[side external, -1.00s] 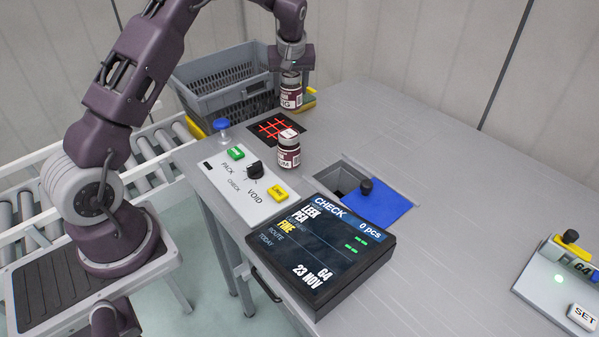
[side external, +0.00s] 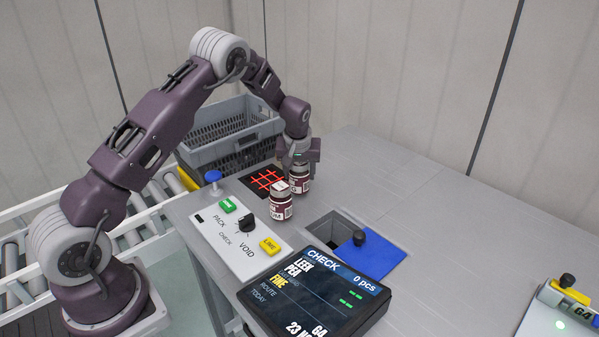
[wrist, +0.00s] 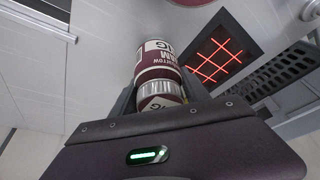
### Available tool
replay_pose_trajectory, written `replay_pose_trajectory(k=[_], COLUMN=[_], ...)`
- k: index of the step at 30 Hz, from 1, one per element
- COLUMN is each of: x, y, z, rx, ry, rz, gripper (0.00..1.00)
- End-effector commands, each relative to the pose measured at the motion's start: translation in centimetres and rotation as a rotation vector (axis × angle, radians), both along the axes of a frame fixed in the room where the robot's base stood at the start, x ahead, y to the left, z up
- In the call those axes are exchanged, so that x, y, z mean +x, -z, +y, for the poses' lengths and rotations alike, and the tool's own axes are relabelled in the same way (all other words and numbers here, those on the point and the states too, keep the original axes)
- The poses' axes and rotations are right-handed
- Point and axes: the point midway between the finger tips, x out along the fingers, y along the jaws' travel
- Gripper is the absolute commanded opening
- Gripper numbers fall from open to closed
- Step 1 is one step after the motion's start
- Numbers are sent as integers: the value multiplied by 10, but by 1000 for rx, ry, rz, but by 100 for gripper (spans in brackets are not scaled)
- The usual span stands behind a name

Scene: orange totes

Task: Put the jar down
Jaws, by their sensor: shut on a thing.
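My gripper (side external: 299,158) is shut on a jar (side external: 300,180) with a dark red and white label, held upright low over the grey table. I cannot tell whether its base touches the table. The held jar (wrist: 156,65) also shows between my gripper's fingers in the wrist view, its labelled lid towards the camera. A second, similar jar (side external: 281,203) stands on the table just in front of the held one and partly hides it.
A black pad with a red lit grid (side external: 266,179) lies just left of the jars. A grey crate (side external: 225,140) stands behind. A button panel (side external: 238,230), a square opening (side external: 332,228) with a blue plate (side external: 377,255), and a display (side external: 315,295) are nearer.

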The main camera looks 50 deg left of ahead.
Motion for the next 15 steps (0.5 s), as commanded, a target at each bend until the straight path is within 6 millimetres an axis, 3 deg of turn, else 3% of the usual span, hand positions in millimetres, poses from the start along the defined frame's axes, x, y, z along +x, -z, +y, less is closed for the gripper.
replay_pose_trajectory(k=[2,3,5,15], x=[0,0,0,0], y=[2,2,2,-1], z=[0,0,0,0], rx=[1,0,0,0], ry=[0,0,0,-1], rz=[-1,0,0,0], gripper=[0,61,73,75])
